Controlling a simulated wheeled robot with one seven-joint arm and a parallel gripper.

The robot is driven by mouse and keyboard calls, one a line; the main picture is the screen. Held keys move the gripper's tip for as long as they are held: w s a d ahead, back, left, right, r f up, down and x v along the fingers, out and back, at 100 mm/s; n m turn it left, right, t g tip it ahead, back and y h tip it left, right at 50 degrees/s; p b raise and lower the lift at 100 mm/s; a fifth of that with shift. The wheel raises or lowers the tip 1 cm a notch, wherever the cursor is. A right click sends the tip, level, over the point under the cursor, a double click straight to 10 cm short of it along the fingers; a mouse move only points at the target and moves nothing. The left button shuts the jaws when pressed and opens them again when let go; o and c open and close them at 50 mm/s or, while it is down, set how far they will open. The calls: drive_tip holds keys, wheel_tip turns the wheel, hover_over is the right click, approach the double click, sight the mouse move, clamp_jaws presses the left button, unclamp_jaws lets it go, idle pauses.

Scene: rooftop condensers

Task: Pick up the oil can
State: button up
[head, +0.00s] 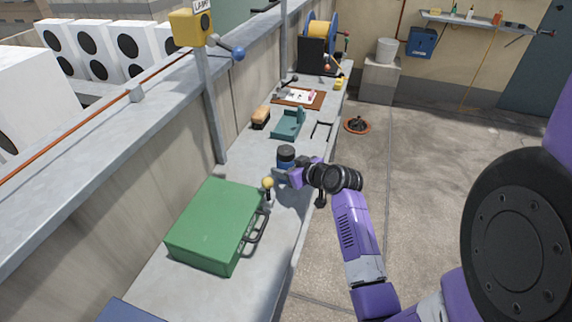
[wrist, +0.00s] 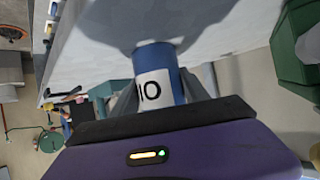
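The oil can (head: 286,153) is a small blue cylinder with a dark top, near the middle of the bench in the head view. In the wrist view the oil can (wrist: 155,75) shows blue with a white band and dark letters. My gripper (head: 285,177) is at the can, reaching in from the bench's open side. In the wrist view my gripper (wrist: 160,88) has one grey finger against each side of the can, with no gap visible. The can's lower part is hidden in the head view, and I cannot tell whether it touches the bench.
A green case (head: 212,225) and a yellow-knobbed lever (head: 268,185) stand nearer on the bench (head: 155,288). Beyond the can are a teal holder (head: 288,125), a brush (head: 261,117) and a cable reel (head: 319,45). A parapet wall runs along the left. The floor at right is mostly clear.

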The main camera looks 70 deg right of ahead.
clamp_jaws()
drive_tip(key=shift+r, duration=0.1)
